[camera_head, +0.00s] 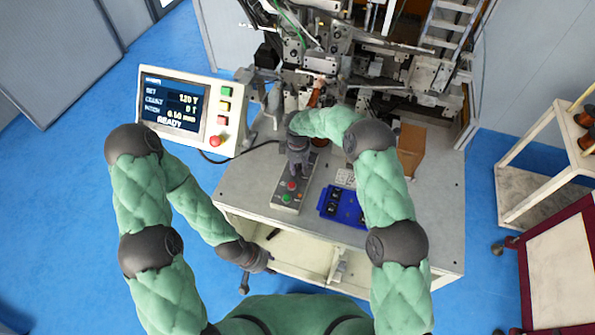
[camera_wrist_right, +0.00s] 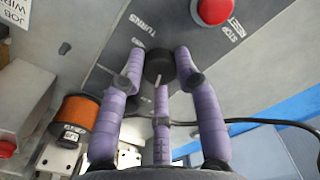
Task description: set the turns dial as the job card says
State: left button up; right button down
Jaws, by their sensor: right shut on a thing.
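The turns dial (camera_wrist_right: 158,64) is a dark round knob on a grey panel marked TURNS in the right wrist view. My right gripper (camera_wrist_right: 162,80) has its purple fingers around the dial, shut on it. In the head view my right gripper (camera_head: 299,168) is over the grey control box (camera_head: 290,195), and the dial is hidden beneath it. The job card (camera_wrist_right: 14,14) shows partly at the wrist view's top left corner, with JOB and WIRE legible. The display (camera_head: 173,102) reads SET 120 T and READY. My left gripper (camera_head: 245,286) hangs low by the table's front edge, its fingers too small to judge.
A red STOP/RESET button (camera_wrist_right: 214,10) is close to the dial. A blue tray (camera_head: 341,207) and a cardboard box (camera_head: 411,148) are on the table (camera_head: 420,225). The winder (camera_head: 320,60) stands behind. An orange spool (camera_wrist_right: 76,112) is left of my fingers.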

aim_at(297, 167)
jog(key=m+b, duration=0.2)
jog(key=shift+f+b, duration=0.2)
jog(key=shift+b, duration=0.1)
jog(key=shift+r+m+b, duration=0.15)
jog(key=shift+m+b, duration=0.95)
jog(key=shift+m, duration=0.4)
jog(key=c, duration=0.9)
grip_release()
jog(key=shift+r, duration=0.1)
notch_tip(297, 167, up, 12)
